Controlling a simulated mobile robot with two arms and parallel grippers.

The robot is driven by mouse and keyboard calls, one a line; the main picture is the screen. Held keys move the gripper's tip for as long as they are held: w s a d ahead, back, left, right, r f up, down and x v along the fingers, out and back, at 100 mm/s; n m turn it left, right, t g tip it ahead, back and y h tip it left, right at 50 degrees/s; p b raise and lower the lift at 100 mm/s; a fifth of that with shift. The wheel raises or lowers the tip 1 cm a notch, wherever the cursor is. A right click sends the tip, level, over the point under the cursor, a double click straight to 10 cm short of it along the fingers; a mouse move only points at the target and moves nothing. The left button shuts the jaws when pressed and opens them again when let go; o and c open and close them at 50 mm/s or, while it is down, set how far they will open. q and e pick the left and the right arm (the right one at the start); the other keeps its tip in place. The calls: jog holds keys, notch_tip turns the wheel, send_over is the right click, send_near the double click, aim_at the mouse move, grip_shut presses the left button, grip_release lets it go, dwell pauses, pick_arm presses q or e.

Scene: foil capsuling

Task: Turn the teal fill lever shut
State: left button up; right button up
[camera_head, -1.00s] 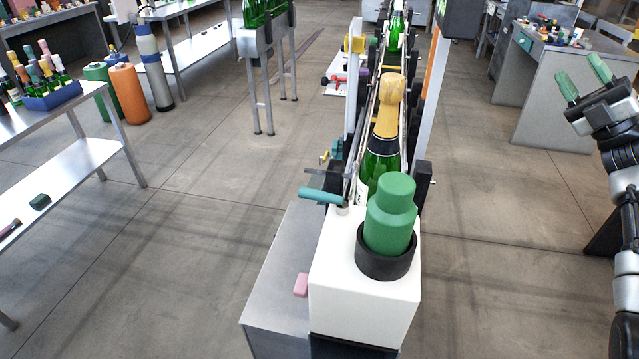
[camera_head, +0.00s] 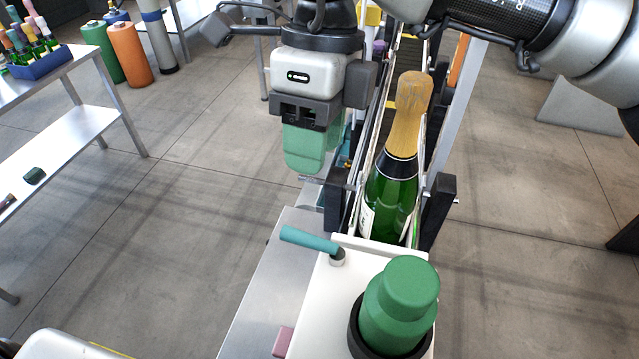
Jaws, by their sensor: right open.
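The teal fill lever (camera_head: 307,239) is a short bar on a small round pivot at the back left corner of the white block (camera_head: 300,310). It points left, out past the block's edge. My right gripper (camera_head: 304,168) hangs above and behind the lever, with its green fingers pointing down. The fingers overlap in this view, so the gap between them is hidden; the gripper is open and apart from the lever. My left gripper is out of view.
A green stepped piece (camera_head: 401,300) sits in a black ring on the white block. A gold-topped green bottle (camera_head: 395,180) stands behind it between the conveyor rails. A pink block (camera_head: 283,342) sticks out at the block's left.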

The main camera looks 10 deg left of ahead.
jog(key=p, duration=0.1)
send_over(306, 235)
jog(key=f, duration=0.5)
jog(key=shift+w+d+f, duration=0.1)
jog(key=shift+w+f, duration=0.2)
jog(key=shift+w, duration=0.05)
jog(key=p+x, duration=0.1)
jog(key=x, duration=0.3)
jog(key=shift+w+f, duration=0.1)
jog(key=shift+f, duration=0.15)
jog(key=shift+w, duration=0.1)
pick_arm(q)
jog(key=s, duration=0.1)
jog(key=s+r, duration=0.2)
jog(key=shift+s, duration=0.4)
pick_arm(e)
grip_shut()
